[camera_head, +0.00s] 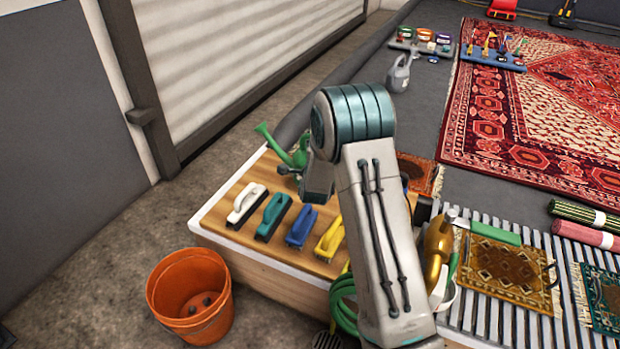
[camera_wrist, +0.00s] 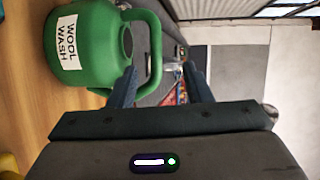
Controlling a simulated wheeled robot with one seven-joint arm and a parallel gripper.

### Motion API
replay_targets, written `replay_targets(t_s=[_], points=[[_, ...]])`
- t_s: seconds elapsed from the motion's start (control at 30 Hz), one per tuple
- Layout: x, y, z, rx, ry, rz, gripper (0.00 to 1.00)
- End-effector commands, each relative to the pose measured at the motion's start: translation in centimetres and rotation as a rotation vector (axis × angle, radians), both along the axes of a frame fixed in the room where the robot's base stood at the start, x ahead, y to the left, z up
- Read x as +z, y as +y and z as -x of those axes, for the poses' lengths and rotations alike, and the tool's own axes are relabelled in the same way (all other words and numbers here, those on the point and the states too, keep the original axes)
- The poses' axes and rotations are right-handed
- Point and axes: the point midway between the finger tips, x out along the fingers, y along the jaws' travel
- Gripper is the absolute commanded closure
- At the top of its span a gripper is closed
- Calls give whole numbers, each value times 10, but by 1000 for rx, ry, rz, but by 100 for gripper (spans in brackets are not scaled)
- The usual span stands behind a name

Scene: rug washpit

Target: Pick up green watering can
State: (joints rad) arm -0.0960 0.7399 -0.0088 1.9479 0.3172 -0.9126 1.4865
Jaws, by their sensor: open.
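The green watering can (camera_head: 297,160) stands upright at the far left of the wooden board in the head view, its spout pointing up and left. My arm hides its right side. In the wrist view the can (camera_wrist: 88,30) fills the upper left, with a white "WOOL WASH" label, and its looped handle (camera_wrist: 155,50) reaches right. My gripper (camera_wrist: 160,80) is open and empty. The left finger overlaps the handle loop, and the outer bar of the handle shows between the two fingers. I cannot tell whether they touch. My arm mostly hides the fingers in the head view.
White (camera_head: 246,203), teal (camera_head: 272,216), blue (camera_head: 301,227) and yellow (camera_head: 330,240) brushes line the wooden board (camera_head: 232,190). An orange bucket (camera_head: 160,290) stands on the floor. A gold can (camera_head: 437,245) is right of my arm. A grey can (camera_head: 399,75) stands farther back.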

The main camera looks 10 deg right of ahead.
Motion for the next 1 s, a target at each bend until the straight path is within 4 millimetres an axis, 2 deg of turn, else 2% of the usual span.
replay_targets(t_s=[0.03,0.13,0.27,0.6,1.0], points=[[-14,0,-2,-10,-15,-13,55],[-20,-1,-5,-23,-41,-31,55],[-24,-4,-16,-29,-51,-40,55],[-33,-14,-70,-27,-51,-39,55],[-37,-18,-96,-27,-48,-38,55]])
